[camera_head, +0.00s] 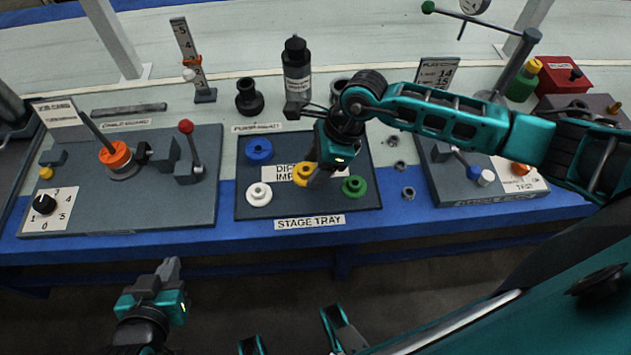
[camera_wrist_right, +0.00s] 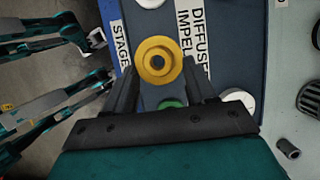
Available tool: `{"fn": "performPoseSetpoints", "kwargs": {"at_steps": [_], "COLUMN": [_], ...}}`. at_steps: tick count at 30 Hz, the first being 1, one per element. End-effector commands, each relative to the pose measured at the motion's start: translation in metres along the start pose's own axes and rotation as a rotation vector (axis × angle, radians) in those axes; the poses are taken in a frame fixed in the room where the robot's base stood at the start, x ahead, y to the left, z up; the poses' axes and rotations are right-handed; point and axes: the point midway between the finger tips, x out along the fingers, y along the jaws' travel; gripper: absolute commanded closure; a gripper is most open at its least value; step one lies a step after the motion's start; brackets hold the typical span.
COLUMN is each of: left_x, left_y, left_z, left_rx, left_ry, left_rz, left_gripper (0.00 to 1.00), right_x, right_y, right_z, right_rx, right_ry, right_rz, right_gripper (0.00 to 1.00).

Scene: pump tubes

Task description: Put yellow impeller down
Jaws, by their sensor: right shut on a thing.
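The yellow impeller (camera_head: 303,174) is over the middle of the dark stage tray (camera_head: 290,215). My right gripper (camera_head: 314,176) is shut on it; in the right wrist view the fingers grip both sides of the yellow impeller (camera_wrist_right: 158,60), its round face with a central hole toward the camera. I cannot tell whether it touches the tray. Blue (camera_head: 259,150), white (camera_head: 258,194) and green (camera_head: 354,186) impellers stand on the tray around it. My left gripper (camera_head: 172,268) is empty in front of the table; its finger opening is unclear.
A left panel (camera_head: 130,210) carries an orange-topped part, a red-knobbed lever and a dial. A right panel (camera_head: 500,195) lies under my right arm. A black bottle (camera_head: 297,70) stands behind the tray. Several small grey rings lie right of the tray.

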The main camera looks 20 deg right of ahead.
Motion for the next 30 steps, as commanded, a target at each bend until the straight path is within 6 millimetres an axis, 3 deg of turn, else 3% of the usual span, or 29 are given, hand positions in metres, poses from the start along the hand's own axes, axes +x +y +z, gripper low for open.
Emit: {"fn": "performPoseSetpoints", "kwargs": {"at_steps": [15,28,29,30], "left_x": [0.006,0.008,0.008,0.007], "left_y": [0.006,0.007,0.007,0.007], "left_z": [0.004,0.002,0.002,0.002], "left_rx": [-0.001,-0.001,-0.001,-0.001], "left_ry": [0.0,0.007,0.007,0.005], "left_rz": [0.016,0.019,0.019,0.019], "left_gripper": [1.0,1.0,1.0,1.0], "right_x": [0.059,0.065,0.065,0.064], "right_y": [0.0,0.0,0.0,0.0], "right_z": [-0.025,-0.027,-0.027,-0.027], "right_rx": [0.0,-0.001,-0.001,-0.001], "right_ry": [0.0,0.0,0.0,0.0], "right_rz": [0.0,-0.001,-0.001,-0.001], "right_gripper": [0.89,0.89,0.44,0.4]}}
